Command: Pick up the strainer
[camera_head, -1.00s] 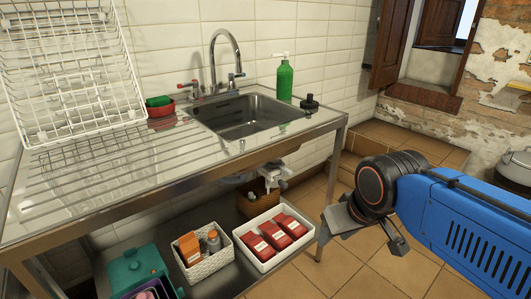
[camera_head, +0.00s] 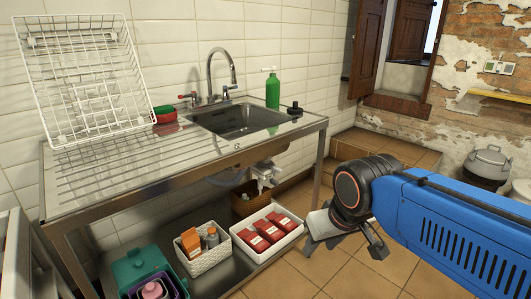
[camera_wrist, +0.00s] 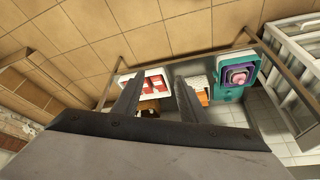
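I cannot clearly make out a strainer. A small black knobbed piece (camera_head: 294,108) stands on the right rim of the steel sink (camera_head: 238,118); I cannot tell whether it is the strainer. My gripper (camera_head: 343,246) is in front of the counter's right end, low and well apart from that piece. In the wrist view my gripper (camera_wrist: 157,92) has its two fingers apart with nothing held between them. The lower shelf's boxes show beyond the fingers.
A white dish rack (camera_head: 85,85) stands at the counter's left, and a green bottle (camera_head: 272,91) behind the sink. The lower shelf holds a white tray of red packets (camera_head: 267,235), a woven basket (camera_head: 203,257) and a teal box (camera_head: 140,268). A lidded pot (camera_head: 487,162) is at right.

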